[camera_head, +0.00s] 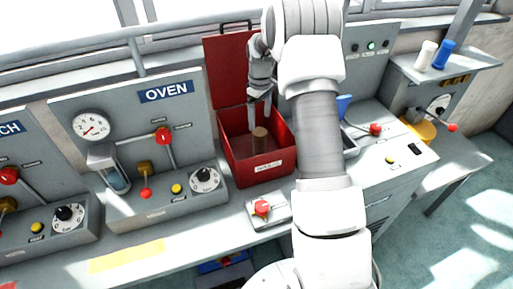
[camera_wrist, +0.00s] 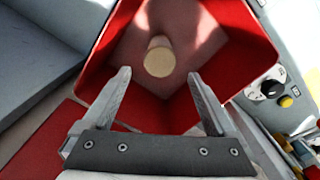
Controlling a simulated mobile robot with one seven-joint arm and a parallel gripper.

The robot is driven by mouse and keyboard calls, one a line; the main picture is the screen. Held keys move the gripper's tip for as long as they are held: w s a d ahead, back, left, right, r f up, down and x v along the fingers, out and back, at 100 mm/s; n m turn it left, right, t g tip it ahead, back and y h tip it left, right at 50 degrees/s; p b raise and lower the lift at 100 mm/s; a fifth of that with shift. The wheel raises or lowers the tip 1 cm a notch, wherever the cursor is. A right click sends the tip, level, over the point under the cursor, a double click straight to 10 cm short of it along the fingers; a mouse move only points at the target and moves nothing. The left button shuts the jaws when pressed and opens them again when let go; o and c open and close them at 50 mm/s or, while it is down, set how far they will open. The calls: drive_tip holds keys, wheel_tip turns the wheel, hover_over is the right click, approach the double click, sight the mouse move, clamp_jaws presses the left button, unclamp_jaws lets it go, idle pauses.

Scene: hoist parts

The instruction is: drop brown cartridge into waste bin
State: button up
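The brown cartridge (camera_head: 260,141) is inside the red waste bin (camera_head: 262,168), with its round tan end facing up. It also shows in the wrist view (camera_wrist: 158,58), beyond my fingertips, inside the bin's red walls (camera_wrist: 236,60). I cannot tell whether it rests on the bin's floor. My gripper (camera_head: 259,108) is above the bin and points down into it. In the wrist view my gripper (camera_wrist: 158,76) is open, its two fingers wide apart, with nothing held between them.
The bin's red lid (camera_head: 228,72) stands open behind it. The oven panel (camera_head: 140,130) is to the left. A small box with a red knob (camera_head: 262,208) is in front of the bin. A white cartridge (camera_head: 426,56) and a blue one (camera_head: 443,54) stand on the right shelf.

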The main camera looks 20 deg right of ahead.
idle(0.3)
wheel_tip(320, 180, up, 17)
drive_tip(key=shift+r, duration=0.2)
idle(0.5)
